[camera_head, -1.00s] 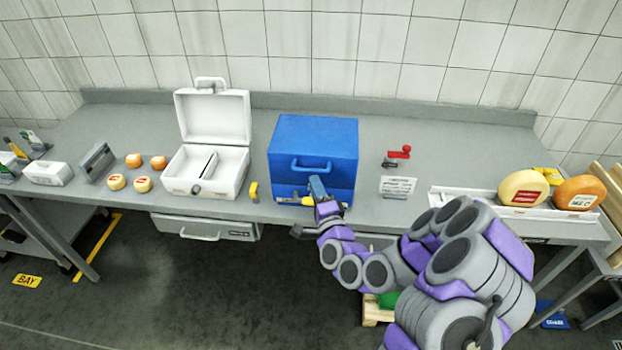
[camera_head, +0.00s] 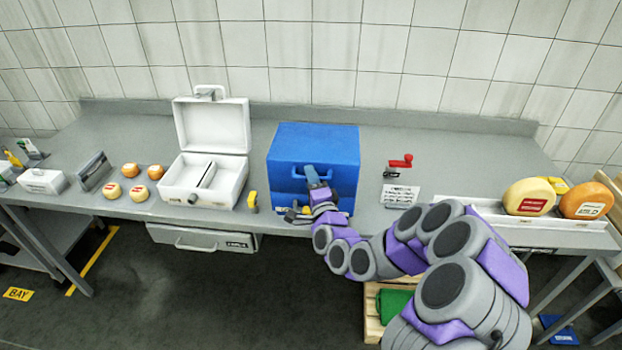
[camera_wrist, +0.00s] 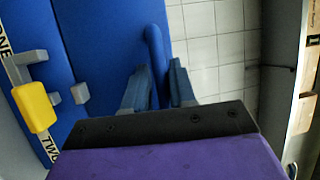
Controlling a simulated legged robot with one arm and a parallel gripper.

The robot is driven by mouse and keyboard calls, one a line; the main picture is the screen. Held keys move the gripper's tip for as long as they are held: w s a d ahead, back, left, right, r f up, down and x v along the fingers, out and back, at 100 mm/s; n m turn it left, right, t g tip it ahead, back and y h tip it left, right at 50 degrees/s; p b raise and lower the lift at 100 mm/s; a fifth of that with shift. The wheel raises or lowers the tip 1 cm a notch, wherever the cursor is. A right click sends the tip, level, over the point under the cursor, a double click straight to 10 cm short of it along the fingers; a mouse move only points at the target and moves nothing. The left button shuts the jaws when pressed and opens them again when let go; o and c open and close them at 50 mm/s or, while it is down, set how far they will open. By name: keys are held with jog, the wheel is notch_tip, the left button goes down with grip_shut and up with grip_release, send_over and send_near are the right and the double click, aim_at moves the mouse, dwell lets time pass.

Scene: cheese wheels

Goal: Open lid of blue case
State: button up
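The blue case (camera_head: 312,142) stands on the grey bench with its lid down. Its front handle (camera_head: 285,174) is partly hidden by my gripper (camera_head: 314,176) in the head view. In the wrist view my gripper (camera_wrist: 160,88) is open, its two blue-grey fingers apart. The blue handle (camera_wrist: 155,48) reaches between the fingertips there; I cannot tell if either finger touches it. A yellow latch piece (camera_wrist: 34,107) with grey parts beside it shows on the case front in the wrist view.
An open white case (camera_head: 212,125) stands left of the blue case, with a small yellow item (camera_head: 252,200) between them. A red-handled tool (camera_head: 401,162) and a white card (camera_head: 401,194) lie to the right. Cheese wheels (camera_head: 528,197) stand farther right. The tiled wall is behind.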

jog(key=shift+c, duration=0.5)
grip_shut()
